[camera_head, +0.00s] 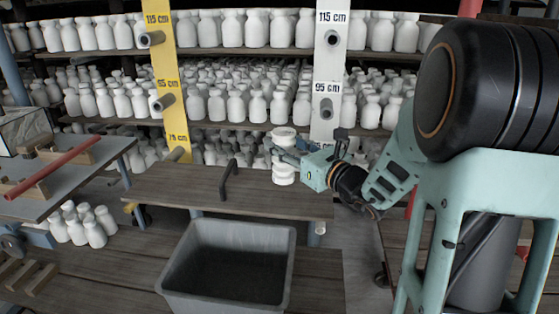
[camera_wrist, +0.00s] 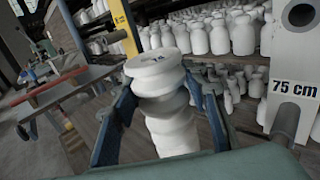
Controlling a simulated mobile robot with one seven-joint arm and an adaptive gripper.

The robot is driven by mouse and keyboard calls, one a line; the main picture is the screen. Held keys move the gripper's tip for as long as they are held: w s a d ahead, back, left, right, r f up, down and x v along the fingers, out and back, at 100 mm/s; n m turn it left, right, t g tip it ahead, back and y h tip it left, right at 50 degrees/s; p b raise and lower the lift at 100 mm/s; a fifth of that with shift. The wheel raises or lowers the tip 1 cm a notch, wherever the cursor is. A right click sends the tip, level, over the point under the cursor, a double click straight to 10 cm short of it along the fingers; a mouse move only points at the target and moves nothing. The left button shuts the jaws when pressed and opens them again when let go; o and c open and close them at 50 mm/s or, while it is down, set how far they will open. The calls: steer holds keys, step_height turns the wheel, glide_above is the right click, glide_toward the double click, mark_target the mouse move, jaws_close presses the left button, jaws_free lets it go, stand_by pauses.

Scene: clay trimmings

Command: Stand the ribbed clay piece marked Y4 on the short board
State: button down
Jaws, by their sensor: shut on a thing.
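The ribbed white clay piece (camera_head: 284,175) is upright between the fingers of my gripper (camera_head: 283,152), over the right part of a wooden board (camera_head: 170,189). Nothing names this board as the short one.
A dark curved handle (camera_head: 229,180) stands on the board, left of the piece. A grey bin (camera_head: 228,267) is in front. Shelves of white bottles (camera_head: 235,108) stand behind, with yellow (camera_head: 168,75) and white (camera_head: 327,78) marked posts. A table with a red bar (camera_head: 55,165) is left.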

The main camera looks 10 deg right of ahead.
steer(key=shift+w+a+f, duration=0.1)
steer(key=shift+w+f, duration=0.25)
steer(key=shift+f, duration=0.05)
steer(key=shift+w+f+b, duration=0.15)
steer(key=shift+f+b, duration=0.6)
steer(key=shift+f, duration=0.8)
steer(key=shift+f, duration=0.15)
steer(key=c, duration=1.1)
jaws_free()
steer(key=shift+c, duration=0.2)
steer(key=p+v, duration=0.2)
steer(key=v, duration=1)
